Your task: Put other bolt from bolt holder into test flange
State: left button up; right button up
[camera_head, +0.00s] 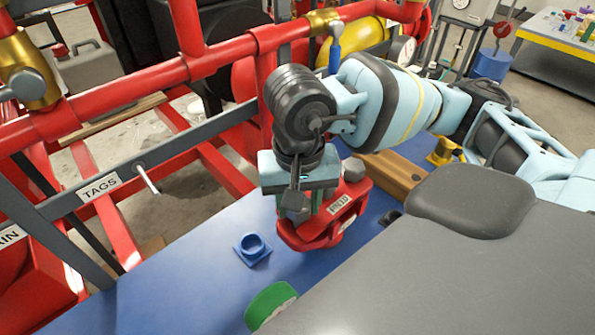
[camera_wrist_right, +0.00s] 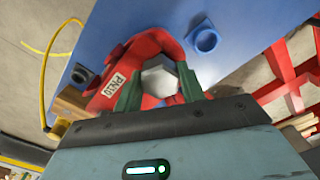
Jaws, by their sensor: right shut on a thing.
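My right gripper (camera_wrist_right: 160,92) is shut on a grey hex-headed bolt (camera_wrist_right: 160,77), held between its green fingers. The red labelled flange piece (camera_head: 335,215), which I take for the test flange, lies on the blue table; the gripper is directly above it in the head view. The red flange also shows behind the fingers in the wrist view (camera_wrist_right: 122,82). I cannot tell whether the bolt touches it. A grey bolt-like head (camera_head: 352,168) shows at the flange's far side. A blue square-based cup (camera_head: 252,248), possibly a bolt holder, looks empty. My left gripper is out of view.
A green round part (camera_head: 270,304) lies at the near table edge. A wooden block (camera_head: 392,178) and a brass part (camera_head: 444,152) stand to the right.

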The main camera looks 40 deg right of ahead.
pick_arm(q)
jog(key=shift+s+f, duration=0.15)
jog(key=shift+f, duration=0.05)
pick_arm(e)
jog(key=shift+f, duration=0.15)
jog(key=o, duration=1.1)
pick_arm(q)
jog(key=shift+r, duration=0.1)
pick_arm(e)
notch_tip(320, 180, up, 7)
jog(key=shift+r, duration=0.45)
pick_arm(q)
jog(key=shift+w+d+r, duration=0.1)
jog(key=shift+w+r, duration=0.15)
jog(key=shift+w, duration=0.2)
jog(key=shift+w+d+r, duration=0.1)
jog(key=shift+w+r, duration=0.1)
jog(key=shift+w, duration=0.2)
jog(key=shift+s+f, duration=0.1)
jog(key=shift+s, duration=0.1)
